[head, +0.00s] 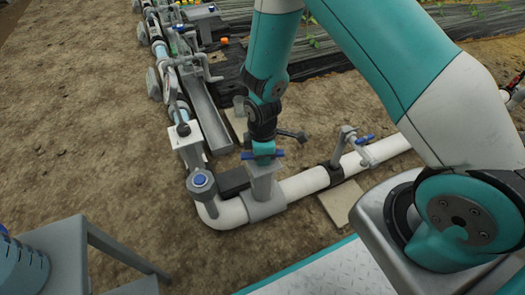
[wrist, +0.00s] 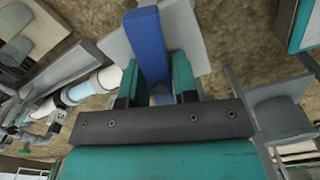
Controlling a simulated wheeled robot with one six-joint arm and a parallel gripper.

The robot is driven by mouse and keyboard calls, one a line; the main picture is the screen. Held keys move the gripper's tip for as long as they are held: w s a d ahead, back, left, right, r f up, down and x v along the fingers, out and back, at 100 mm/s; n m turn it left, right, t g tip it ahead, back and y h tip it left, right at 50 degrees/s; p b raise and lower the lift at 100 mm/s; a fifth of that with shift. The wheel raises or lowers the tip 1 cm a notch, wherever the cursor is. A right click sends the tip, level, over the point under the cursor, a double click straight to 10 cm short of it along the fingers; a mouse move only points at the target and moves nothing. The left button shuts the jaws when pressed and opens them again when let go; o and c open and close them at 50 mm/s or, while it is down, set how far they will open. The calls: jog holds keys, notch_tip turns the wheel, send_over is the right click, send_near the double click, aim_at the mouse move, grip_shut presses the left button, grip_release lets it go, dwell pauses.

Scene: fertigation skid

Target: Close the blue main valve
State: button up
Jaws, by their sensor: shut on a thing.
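The blue main valve has a blue bar handle (head: 278,153) on top of a grey body (head: 266,188). The body sits on the white pipe near its corner bend. My gripper (head: 263,149) comes down from above and is shut on the handle. In the wrist view the blue handle (wrist: 149,42) runs between the two teal fingers of my gripper (wrist: 157,84). In the head view the handle's ends stick out on both sides of the fingers, and its middle is hidden. I cannot tell the handle's exact angle to the pipe.
A smaller fitting with a blue lever (head: 365,139) stands on the white pipe (head: 308,183) to the right. A blue-capped grey fitting (head: 202,182) is at the left by the bend. A grey stand (head: 75,245) is at lower left. Bare soil (head: 70,110) lies left.

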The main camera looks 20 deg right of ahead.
jog(key=m+p, duration=0.1)
jog(key=m, duration=0.2)
jog(key=shift+r, duration=0.15)
jog(key=m+p, duration=0.2)
jog(key=m, duration=0.3)
jog(key=m+p, duration=0.1)
jog(key=m, duration=0.4)
jog(key=shift+o, duration=0.2)
jog(key=m, duration=0.2)
jog(key=shift+m+p, duration=0.4)
jog(key=o, duration=0.9)
jog(key=shift+o, duration=0.2)
notch_tip(320, 180, up, 10)
jog(key=p, duration=0.9)
